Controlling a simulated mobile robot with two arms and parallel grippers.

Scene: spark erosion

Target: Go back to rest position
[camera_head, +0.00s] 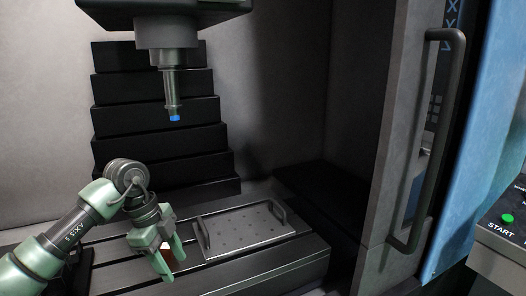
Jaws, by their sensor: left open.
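My left arm reaches in from the lower left. My left gripper (173,274) is open, with its green fingers pointing down over the slotted machine bed (270,266). A small reddish-brown thing (167,254) shows between or behind the fingers; I cannot tell which, or what it is. The gripper is to the left of a metal plate with holes and two handles (245,228), apart from it. My right gripper is not in view.
Black stepped covers (160,120) stand behind. A door with a long dark handle (442,140) is at the right, and a panel with a green START button (507,218) is beyond it.

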